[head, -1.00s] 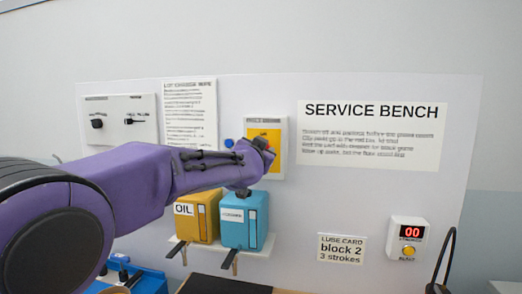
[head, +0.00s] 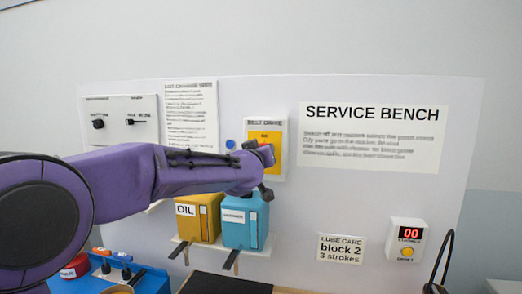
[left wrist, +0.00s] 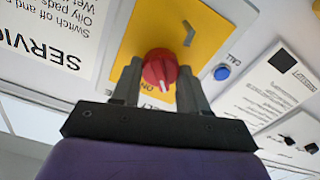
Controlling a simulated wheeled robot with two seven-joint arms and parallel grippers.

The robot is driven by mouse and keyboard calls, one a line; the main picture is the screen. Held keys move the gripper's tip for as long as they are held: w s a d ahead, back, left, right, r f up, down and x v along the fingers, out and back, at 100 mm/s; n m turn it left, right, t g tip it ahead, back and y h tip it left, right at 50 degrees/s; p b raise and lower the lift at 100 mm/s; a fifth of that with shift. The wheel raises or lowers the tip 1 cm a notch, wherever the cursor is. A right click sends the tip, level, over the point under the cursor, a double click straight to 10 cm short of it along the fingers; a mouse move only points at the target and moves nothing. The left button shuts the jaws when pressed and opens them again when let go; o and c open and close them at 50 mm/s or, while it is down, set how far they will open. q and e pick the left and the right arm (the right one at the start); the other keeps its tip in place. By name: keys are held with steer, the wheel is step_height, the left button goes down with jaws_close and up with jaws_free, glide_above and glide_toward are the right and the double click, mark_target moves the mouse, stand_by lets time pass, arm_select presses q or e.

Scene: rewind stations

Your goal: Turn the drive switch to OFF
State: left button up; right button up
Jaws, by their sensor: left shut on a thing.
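The drive switch is a red round knob (left wrist: 159,68) with a white mark, on a yellow plate (left wrist: 201,22) of the belt drive panel (head: 281,123). In the left wrist view the picture is nearly upside down, and the white mark points down toward the gripper, beside the ON lettering. My left gripper (left wrist: 158,82) has one finger on each side of the knob and is shut on it. In the head view my left gripper (head: 265,160) is at the panel and mostly hides the knob. My right gripper is not in view.
A blue CALL button (left wrist: 222,72) sits beside the panel. An orange OIL box (head: 199,222) and a blue box (head: 243,230) stand on a shelf below my arm. A panel with black knobs (head: 120,123) is at left. A counter box (head: 406,239) is at right.

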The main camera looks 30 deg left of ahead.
arm_select(q)
steer(key=n, duration=0.3)
steer(key=shift+f+n, duration=0.15)
steer(key=shift+n, duration=2.15)
steer(key=shift+f, duration=0.1)
steer(key=o, duration=1.1)
steer(key=shift+c, duration=0.2)
steer(key=shift+s, duration=0.1)
